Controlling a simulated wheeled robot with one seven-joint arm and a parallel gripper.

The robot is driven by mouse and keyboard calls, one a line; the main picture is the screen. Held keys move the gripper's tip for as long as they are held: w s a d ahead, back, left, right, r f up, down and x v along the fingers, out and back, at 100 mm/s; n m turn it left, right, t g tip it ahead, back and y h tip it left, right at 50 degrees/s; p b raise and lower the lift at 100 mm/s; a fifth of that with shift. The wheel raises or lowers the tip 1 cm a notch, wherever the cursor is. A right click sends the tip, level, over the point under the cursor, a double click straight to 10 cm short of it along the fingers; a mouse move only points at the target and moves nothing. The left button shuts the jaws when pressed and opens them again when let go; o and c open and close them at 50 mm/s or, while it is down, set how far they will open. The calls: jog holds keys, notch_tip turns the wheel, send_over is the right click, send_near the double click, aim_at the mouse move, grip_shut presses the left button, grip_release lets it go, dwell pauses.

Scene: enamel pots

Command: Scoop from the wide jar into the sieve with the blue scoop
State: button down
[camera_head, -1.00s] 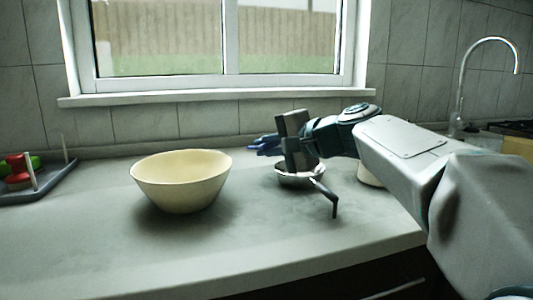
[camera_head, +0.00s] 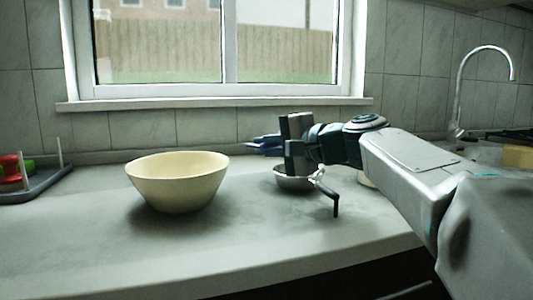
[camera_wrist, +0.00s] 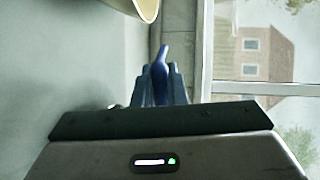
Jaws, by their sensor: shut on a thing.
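My gripper (camera_head: 270,146) points left above the counter, shut on the blue scoop (camera_wrist: 161,68). In the wrist view the scoop's blue end sticks out between the two dark fingers; in the head view it is hard to tell from them. A shiny metal bowl with a dark bent handle (camera_head: 297,183), seemingly the sieve, sits on the counter below my gripper and is partly covered by it. A pale container (camera_head: 367,181), perhaps the wide jar, is mostly hidden behind my arm. The contents of both are not visible.
A large cream bowl (camera_head: 178,181) stands on the counter left of my gripper. A grey rack (camera_head: 38,184) with red and green things is at the far left. The window wall is behind; a tap (camera_head: 458,95) is at the right. The front counter is clear.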

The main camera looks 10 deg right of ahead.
jog(key=shift+f+b, duration=0.15)
jog(key=shift+b, duration=0.25)
jog(key=shift+s+d+t+y, duration=0.1)
jog(key=shift+t+y, duration=0.3)
jog(key=shift+s+d+r+t+y, duration=0.15)
jog(key=shift+d+r+t+y, duration=0.05)
jog(key=shift+r+t+y, duration=0.6)
jog(key=shift+r, duration=0.15)
jog(key=shift+r+p, duration=0.3)
jog(key=shift+p, duration=0.6)
jog(key=shift+g+h+p, duration=0.3)
jog(key=shift+p, duration=0.45)
jog(key=g+h+p, duration=0.1)
jog(key=p, duration=0.5)
jog(key=r+g+h+p, duration=0.1)
jog(key=p, duration=0.5)
jog(key=shift+g+h, duration=0.4)
